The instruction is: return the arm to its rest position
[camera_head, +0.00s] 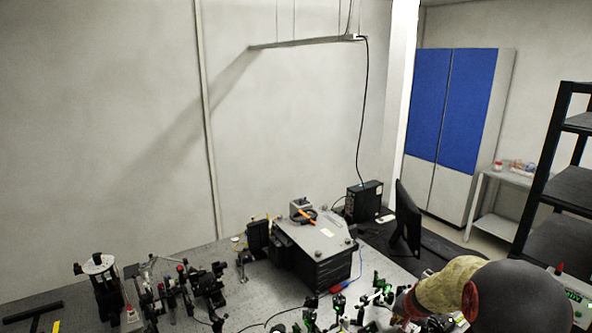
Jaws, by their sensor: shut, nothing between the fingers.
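Part of my arm (515,298) shows at the bottom right, as a large dark rounded link joined to a worn yellowish one. It is in front of the right end of the optical bench (215,258). My gripper cannot be made out in this view. The lower part of my arm is cut off by the bottom edge of the picture.
A spectrometer box (318,246) stands mid-bench, with several optical mounts (180,290) left and in front. A black monitor (406,220) and black computer box (364,201) stand right of it. A black shelf rack (568,190) is at the right edge; a blue-doored cabinet (450,108) stands behind.

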